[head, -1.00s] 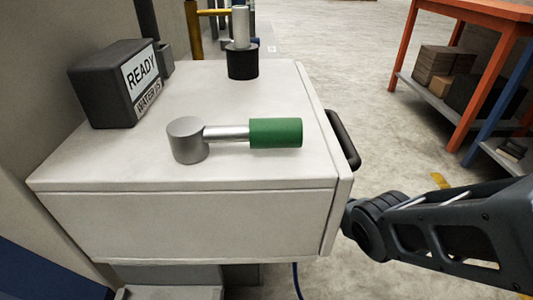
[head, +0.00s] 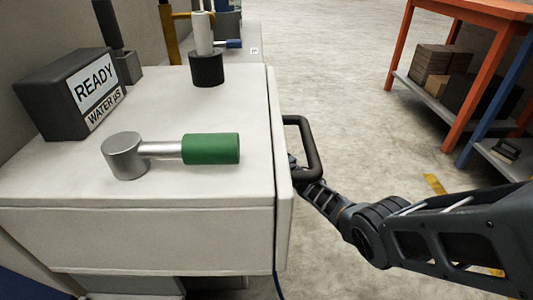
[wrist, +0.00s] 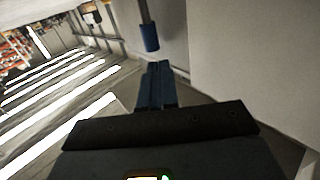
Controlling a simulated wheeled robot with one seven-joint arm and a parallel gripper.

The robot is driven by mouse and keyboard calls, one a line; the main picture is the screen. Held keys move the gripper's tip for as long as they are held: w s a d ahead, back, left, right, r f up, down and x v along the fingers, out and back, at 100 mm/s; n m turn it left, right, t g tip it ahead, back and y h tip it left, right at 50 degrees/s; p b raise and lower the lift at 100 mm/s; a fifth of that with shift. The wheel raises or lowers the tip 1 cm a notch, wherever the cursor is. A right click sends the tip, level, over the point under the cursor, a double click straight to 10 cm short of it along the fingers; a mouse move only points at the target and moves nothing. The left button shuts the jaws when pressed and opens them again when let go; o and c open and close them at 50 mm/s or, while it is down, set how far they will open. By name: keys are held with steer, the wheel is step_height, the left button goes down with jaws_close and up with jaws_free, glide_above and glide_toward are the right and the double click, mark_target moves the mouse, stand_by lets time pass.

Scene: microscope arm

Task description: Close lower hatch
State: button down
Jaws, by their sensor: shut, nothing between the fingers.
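A white cabinet (head: 150,235) stands at the left in the head view. A panel (head: 284,190) with a black bar handle (head: 311,150) is on its right side and looks flush or nearly so. I cannot tell whether this panel is the lower hatch. My arm reaches in from the right, and its far end passes below and behind the handle. The fingers are hidden in the head view. In the wrist view my gripper (wrist: 157,82) is shut and empty. A pale flat surface (wrist: 245,45) is to its right, and a blue-ended rod (wrist: 150,38) is just beyond the fingertips.
A green-handled lever (head: 210,149), a black READY sign box (head: 50,105) and a black-based post (head: 206,68) are on the cabinet top. An orange-framed shelf (head: 462,75) with boxes stands at the right. The floor between is open.

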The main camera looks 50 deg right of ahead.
steer(key=s+d+p, duration=0.1)
steer(key=s+d, duration=0.5)
steer(key=s, duration=0.1)
steer(key=shift+d, duration=0.15)
steer(key=shift+s, duration=0.15)
